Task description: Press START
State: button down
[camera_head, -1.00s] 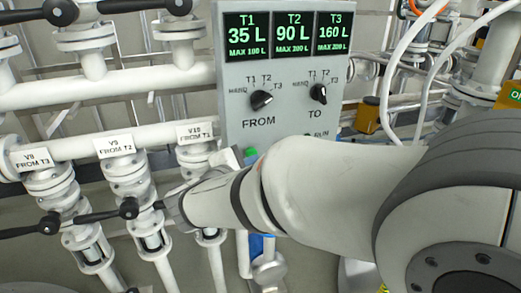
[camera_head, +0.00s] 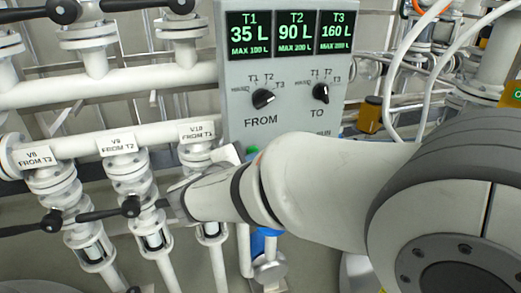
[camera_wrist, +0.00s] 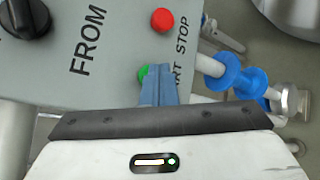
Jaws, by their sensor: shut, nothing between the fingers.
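The grey control panel (camera_head: 290,95) stands ahead, with its lower part hidden behind my arm in the head view. In the wrist view the green START button (camera_wrist: 143,73) shows at the left of my fingertips, partly covered by them. The label beside it is partly hidden, showing "RT". The red STOP button (camera_wrist: 162,20) is clear above. My gripper (camera_wrist: 157,72) is shut and empty, its blue-grey fingers over the edge of the green button; I cannot tell whether they touch it. In the head view my fingers are hidden, and a little green (camera_head: 252,151) shows above my wrist.
The panel's screens (camera_head: 290,33) read T1 35 L, T2 90 L, T3 160 L. The FROM knob (camera_head: 263,98) and TO knob (camera_head: 320,92) sit below. White pipes with black-handled valves (camera_head: 130,206) stand left. A blue fitting (camera_wrist: 225,80) is near the buttons.

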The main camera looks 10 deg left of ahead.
dwell(0.4)
jog(key=shift+s+d+b, duration=0.35)
jog(key=shift+s+d, duration=0.1)
jog(key=shift+s, duration=0.3)
jog(key=shift+s+d+b, duration=0.2)
jog(key=shift+s+d, duration=0.25)
jog(key=shift+s, duration=0.25)
jog(key=shift+s+d+b, duration=0.15)
jog(key=shift+s+d, duration=0.25)
jog(key=shift+s, duration=0.35)
jog(key=shift+s+d+b, duration=0.2)
jog(key=shift+s+d, duration=0.25)
jog(key=shift+s, duration=0.25)
